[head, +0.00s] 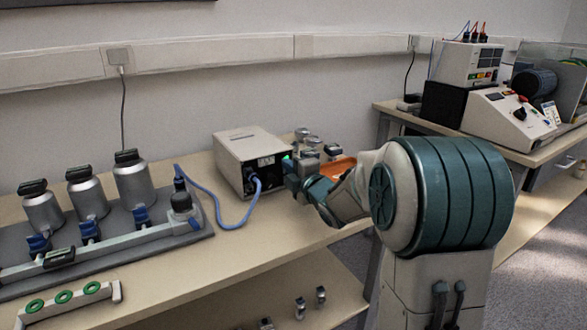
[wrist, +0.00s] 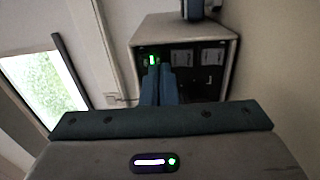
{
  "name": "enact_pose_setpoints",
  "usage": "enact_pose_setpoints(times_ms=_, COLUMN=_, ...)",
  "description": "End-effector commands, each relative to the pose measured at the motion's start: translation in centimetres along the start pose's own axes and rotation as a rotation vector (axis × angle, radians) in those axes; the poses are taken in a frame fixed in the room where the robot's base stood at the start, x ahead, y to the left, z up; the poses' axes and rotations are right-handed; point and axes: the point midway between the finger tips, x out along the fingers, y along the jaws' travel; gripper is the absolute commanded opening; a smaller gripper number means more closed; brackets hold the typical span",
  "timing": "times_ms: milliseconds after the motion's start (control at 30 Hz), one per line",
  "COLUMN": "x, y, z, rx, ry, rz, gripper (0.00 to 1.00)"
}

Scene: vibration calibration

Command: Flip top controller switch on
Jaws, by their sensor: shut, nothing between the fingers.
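The controller is a beige box (head: 240,147) with a black front panel, standing on the table. My gripper (head: 293,178) is in front of the panel. In the wrist view my gripper (wrist: 160,70) has its blue fingers together and empty, with the tips right by the lit switch. Whether they touch it cannot be told.
A blue cable (head: 215,205) runs from the controller's front to a rig with several metal cylinders (head: 132,182) on the left. Small metal parts and an orange tray (head: 337,168) sit behind my gripper. Another bench with instruments (head: 507,117) stands at the right.

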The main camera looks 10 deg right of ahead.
Motion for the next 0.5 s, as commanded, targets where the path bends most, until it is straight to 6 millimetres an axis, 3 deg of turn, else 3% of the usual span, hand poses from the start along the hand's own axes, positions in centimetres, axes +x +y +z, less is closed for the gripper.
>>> enact_pose_setpoints(times_ms=167, x=-2.6, y=-0.6, z=0.7, rx=-0.003, ry=-0.01, rz=0.002, gripper=0.0)
enact_pose_setpoints(times_ms=500, x=-10.1, y=-0.5, z=1.2, rx=0.001, ry=-0.021, rz=0.0, gripper=0.0)
